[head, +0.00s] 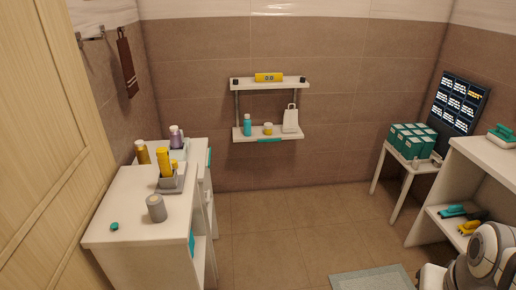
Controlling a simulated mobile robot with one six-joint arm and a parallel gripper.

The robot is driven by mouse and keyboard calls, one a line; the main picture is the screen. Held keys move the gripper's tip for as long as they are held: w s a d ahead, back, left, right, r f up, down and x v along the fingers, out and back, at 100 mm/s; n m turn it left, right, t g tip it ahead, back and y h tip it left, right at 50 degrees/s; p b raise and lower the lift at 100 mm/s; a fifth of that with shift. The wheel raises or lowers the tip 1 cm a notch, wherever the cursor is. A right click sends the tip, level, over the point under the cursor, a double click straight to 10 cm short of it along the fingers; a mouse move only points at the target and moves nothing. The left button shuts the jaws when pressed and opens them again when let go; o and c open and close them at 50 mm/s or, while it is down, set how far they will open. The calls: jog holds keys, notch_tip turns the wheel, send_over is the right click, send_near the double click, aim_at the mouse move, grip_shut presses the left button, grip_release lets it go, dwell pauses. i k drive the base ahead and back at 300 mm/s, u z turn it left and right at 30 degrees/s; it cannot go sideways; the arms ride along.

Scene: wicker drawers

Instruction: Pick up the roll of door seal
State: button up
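I cannot tell for sure which thing is the roll of door seal. A grey upright cylinder (156,208), which could be a roll, stands on the near white cabinet (118,205) at the left. A small teal piece (114,226) lies to its left on the same top. White and dark links of my own arm show at the bottom right corner. My gripper's fingers do not show, and the arm links are far from the grey cylinder.
A grey tray (171,184) with yellow bottles stands behind the cylinder. A wall shelf (268,136) holds small goods. At right are a side table (399,161) with teal boxes (411,139) and a white shelf unit (481,162). The middle floor is clear; a mat (371,279) lies in front.

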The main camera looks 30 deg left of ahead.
aim_at(155, 202)
jog(key=i, duration=1.95)
jog(key=u, duration=3.1)
jog(key=i, duration=1)
jog(key=z, duration=0.05)
